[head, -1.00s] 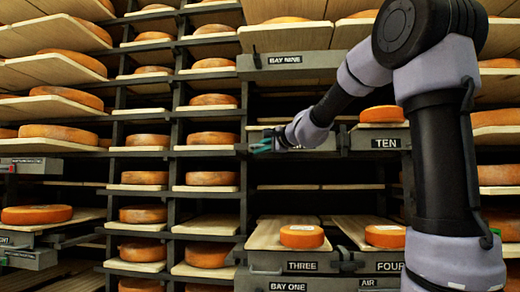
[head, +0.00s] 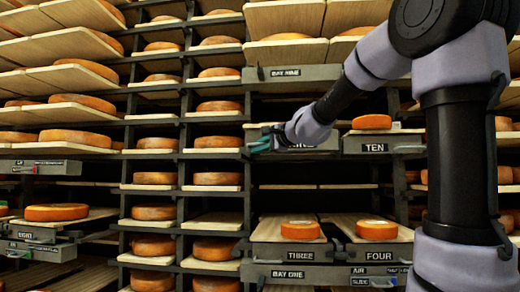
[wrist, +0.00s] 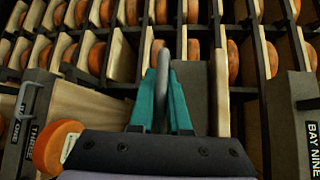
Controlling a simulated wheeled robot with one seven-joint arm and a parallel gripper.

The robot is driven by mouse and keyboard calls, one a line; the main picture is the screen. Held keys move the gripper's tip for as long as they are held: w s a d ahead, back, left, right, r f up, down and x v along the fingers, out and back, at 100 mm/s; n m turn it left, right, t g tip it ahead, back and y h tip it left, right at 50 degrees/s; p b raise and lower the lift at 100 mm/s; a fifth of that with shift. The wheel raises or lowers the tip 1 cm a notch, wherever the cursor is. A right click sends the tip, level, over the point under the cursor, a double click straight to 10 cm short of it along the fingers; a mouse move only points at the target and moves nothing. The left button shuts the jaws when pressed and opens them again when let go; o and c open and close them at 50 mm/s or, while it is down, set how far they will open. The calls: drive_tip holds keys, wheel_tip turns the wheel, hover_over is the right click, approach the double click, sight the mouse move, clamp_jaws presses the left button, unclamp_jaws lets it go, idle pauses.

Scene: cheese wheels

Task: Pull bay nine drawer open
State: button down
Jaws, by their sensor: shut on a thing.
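The bay nine sign (head: 285,73) is on the grey beam above the opening. Below it is a grey drawer front (head: 254,135), left of the drawer marked TEN; my arm hides most of its label. My gripper (head: 262,144) is at this front's left part. In the wrist view my teal fingers (wrist: 165,102) close around an upright grey handle bar (wrist: 164,75), one finger on each side. The drawer's grey front (wrist: 194,95) shows just right of the handle, with a pale wooden edge beside it. How far the drawer stands out is hard to tell.
Drawer TEN (head: 382,145) carries a cheese wheel (head: 371,122) close to my forearm. Drawers THREE (head: 290,252) and FOUR (head: 385,253) stand out below, each with a cheese. Tall racks of cheeses fill the left. An empty gap lies under the gripped drawer.

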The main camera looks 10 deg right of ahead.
drive_tip(key=s+a, duration=0.4)
drive_tip(key=s, duration=0.8)
drive_tip(key=shift+s+a, duration=0.2)
drive_tip(key=shift+s, duration=0.2)
drive_tip(key=c, duration=0.9)
unclamp_jaws()
drive_tip(key=shift+w, duration=0.1)
drive_tip(key=v, duration=1.1)
drive_tip(key=shift+f, duration=0.1)
drive_tip(key=s+d+f+n+g+h, duration=0.2)
drive_tip(key=f+n, duration=0.1)
drive_tip(key=f, duration=0.4)
drive_tip(key=s+d+f+n+g+h, duration=0.1)
drive_tip(key=s+d+f+n+g, duration=0.1)
drive_tip(key=f, duration=0.6)
drive_tip(key=s+d+f+n+g+h, duration=0.2)
drive_tip(key=s+d+f+n+g, duration=0.1)
drive_tip(key=f+n, duration=0.2)
wheel_tip(320, 180, down, 3)
drive_tip(key=shift+d+r+h, duration=0.1)
drive_tip(key=shift+d+h, duration=0.2)
